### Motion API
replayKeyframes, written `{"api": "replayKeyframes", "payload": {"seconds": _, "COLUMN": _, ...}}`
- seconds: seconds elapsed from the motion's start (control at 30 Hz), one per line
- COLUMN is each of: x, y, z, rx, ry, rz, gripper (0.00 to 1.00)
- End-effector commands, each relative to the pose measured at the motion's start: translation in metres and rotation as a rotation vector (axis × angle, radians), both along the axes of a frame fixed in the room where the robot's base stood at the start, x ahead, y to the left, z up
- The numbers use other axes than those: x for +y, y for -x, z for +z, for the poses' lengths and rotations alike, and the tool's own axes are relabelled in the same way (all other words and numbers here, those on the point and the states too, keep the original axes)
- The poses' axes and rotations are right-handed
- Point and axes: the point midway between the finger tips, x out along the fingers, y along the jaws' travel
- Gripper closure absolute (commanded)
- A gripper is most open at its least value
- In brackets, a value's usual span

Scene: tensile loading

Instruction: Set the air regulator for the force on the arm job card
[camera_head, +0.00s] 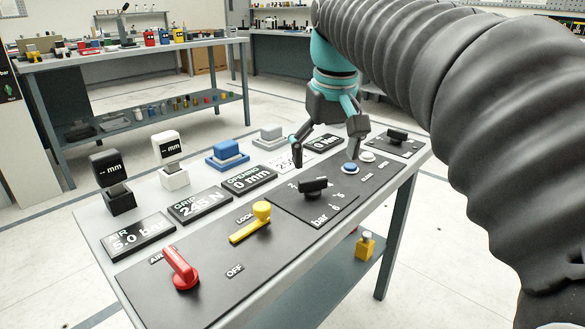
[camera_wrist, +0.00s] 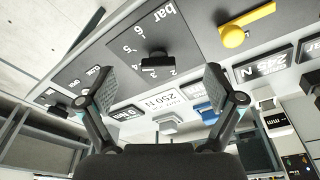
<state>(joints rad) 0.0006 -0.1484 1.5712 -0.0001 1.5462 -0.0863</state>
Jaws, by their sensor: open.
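The black regulator knob (camera_head: 313,186) sits on a dark dial plate (camera_head: 335,200) marked "bar"; it also shows in the wrist view (camera_wrist: 155,60), ahead of my fingers. A white card (camera_head: 283,163) stands behind the dial, partly hidden by my gripper; in the wrist view the card (camera_wrist: 157,98) reads 250 N. The air display (camera_head: 137,235) reads 5.0 bar and the grip display (camera_head: 200,203) reads 245 N. My gripper (camera_head: 327,158) is open and empty, with spread fingers above the bench behind the knob, apart from it. In the wrist view my gripper (camera_wrist: 160,85) frames the card.
A red lever (camera_head: 181,270) and a yellow lever (camera_head: 254,222) stand on the front panel. Blue (camera_head: 350,168) and white (camera_head: 367,156) buttons and another black knob (camera_head: 398,135) lie right. A blue block (camera_head: 227,156) and two small displays on stands line the back.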

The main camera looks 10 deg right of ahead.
Motion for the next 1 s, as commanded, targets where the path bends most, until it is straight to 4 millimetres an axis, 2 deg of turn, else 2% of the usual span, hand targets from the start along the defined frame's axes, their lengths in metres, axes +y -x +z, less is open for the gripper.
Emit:
{"api": "replayKeyframes", "payload": {"seconds": 0.03, "x": 0.000, "y": -0.016, "z": 0.009, "rx": 0.027, "ry": 0.001, "rz": 0.006, "gripper": 0.08}}
{"api": "replayKeyframes", "payload": {"seconds": 0.2, "x": 0.000, "y": -0.051, "z": 0.033, "rx": 0.106, "ry": 0.003, "rz": 0.028, "gripper": 0.08}}
{"api": "replayKeyframes", "payload": {"seconds": 0.33, "x": 0.000, "y": -0.066, "z": 0.042, "rx": 0.147, "ry": 0.003, "rz": 0.039, "gripper": 0.08}}
{"api": "replayKeyframes", "payload": {"seconds": 0.5, "x": -0.001, "y": -0.074, "z": 0.046, "rx": 0.171, "ry": 0.004, "rz": 0.047, "gripper": 0.08}}
{"api": "replayKeyframes", "payload": {"seconds": 0.67, "x": -0.001, "y": -0.075, "z": 0.034, "rx": 0.175, "ry": 0.004, "rz": 0.048, "gripper": 0.08}}
{"api": "replayKeyframes", "payload": {"seconds": 1.0, "x": -0.001, "y": -0.074, "z": -0.027, "rx": 0.176, "ry": 0.004, "rz": 0.047, "gripper": 0.08}}
